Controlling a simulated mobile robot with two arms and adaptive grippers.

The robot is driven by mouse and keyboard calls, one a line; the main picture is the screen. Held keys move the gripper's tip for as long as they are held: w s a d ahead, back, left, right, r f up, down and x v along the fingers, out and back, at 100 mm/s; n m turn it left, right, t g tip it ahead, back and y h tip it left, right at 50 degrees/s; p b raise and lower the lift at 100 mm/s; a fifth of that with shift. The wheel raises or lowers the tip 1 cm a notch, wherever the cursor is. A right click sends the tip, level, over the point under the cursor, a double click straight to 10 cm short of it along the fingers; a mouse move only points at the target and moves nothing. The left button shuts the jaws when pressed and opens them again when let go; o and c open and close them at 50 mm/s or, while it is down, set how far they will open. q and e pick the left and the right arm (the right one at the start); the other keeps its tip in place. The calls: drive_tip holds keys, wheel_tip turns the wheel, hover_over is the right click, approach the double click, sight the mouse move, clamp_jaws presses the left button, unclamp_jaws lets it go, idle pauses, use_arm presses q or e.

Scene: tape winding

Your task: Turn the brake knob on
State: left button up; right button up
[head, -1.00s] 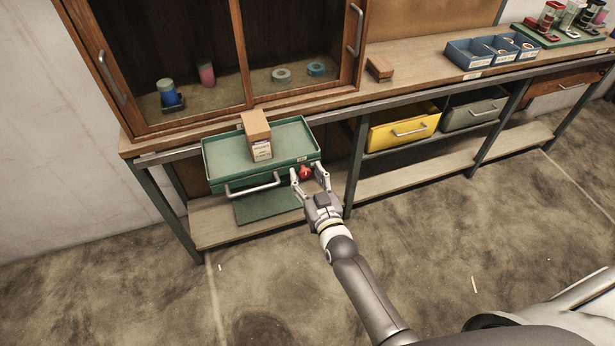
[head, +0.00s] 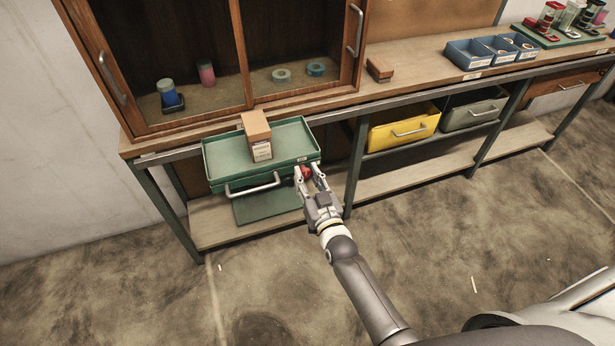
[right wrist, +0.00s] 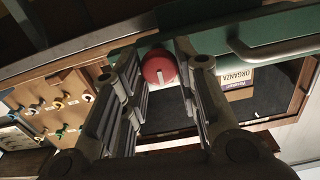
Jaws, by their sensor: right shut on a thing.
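The brake knob (head: 306,172) is a small red round knob on the front of a green tray drawer (head: 222,167), at its right end. In the right wrist view the knob (right wrist: 160,68) is a red disc with a short pale mark, upright in that picture. My right gripper (head: 311,173) is at the drawer front with its two fingers closed on the knob's sides. In the right wrist view the fingers (right wrist: 163,85) stand on either side of the red disc. My left gripper is in neither view.
A cardboard box (head: 256,128) stands in the green drawer, beside which a metal handle (head: 252,185) sticks out in front. A wooden cabinet (head: 245,60) stands on the bench above. A yellow bin (head: 403,128) and a grey bin (head: 474,112) are to the right. Open floor lies in front.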

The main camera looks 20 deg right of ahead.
drive_tip(key=m, duration=0.4)
drive_tip(key=shift+d, duration=0.1)
drive_tip(key=m, duration=0.4)
drive_tip(key=shift+f+m, duration=0.1)
drive_tip(key=shift+m, duration=0.2)
drive_tip(key=m+b, duration=0.1)
drive_tip(key=m, duration=0.3)
drive_tip(key=shift+f, duration=0.1)
drive_tip(key=shift+m+b, duration=0.6)
drive_tip(key=shift+m, duration=1.7)
drive_tip(key=o, duration=1)
drive_tip(key=shift+d, duration=0.1)
